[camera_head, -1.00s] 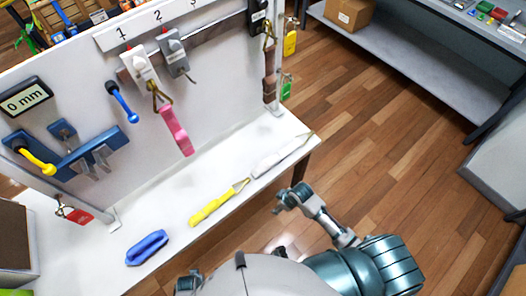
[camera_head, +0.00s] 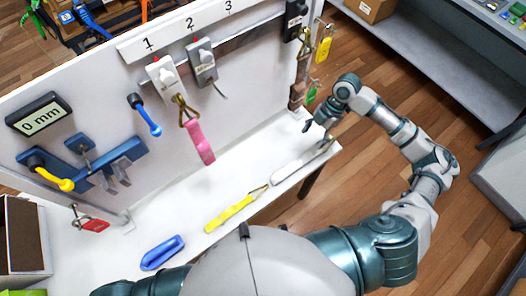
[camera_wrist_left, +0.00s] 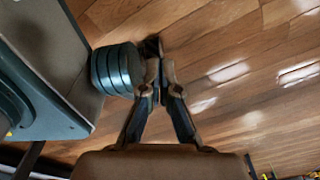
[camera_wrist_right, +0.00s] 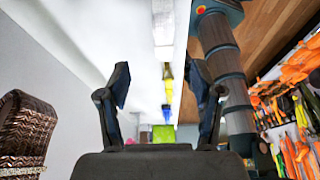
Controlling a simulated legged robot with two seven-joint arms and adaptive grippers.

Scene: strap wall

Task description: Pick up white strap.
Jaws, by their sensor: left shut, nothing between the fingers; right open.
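The white strap (camera_head: 298,160) lies along the front edge of the white shelf (camera_head: 160,215), at its right end. My right gripper (camera_head: 318,130) is above the shelf's far right end, close to the strap's far end. In the right wrist view my right gripper (camera_wrist_right: 158,82) is open and empty, with the white strap (camera_wrist_right: 163,22) beyond its fingers at the top. I cannot tell how high it is above the strap. My left gripper (camera_wrist_left: 160,68) shows in the left wrist view, shut and empty over the wooden floor.
A yellow strap (camera_head: 230,213) lies left of the white one and a blue strap (camera_head: 162,252) further left. A pink strap (camera_head: 201,143) hangs from a hook on the wall panel (camera_head: 105,140). A brown strap (camera_head: 299,85) hangs at the panel's right end.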

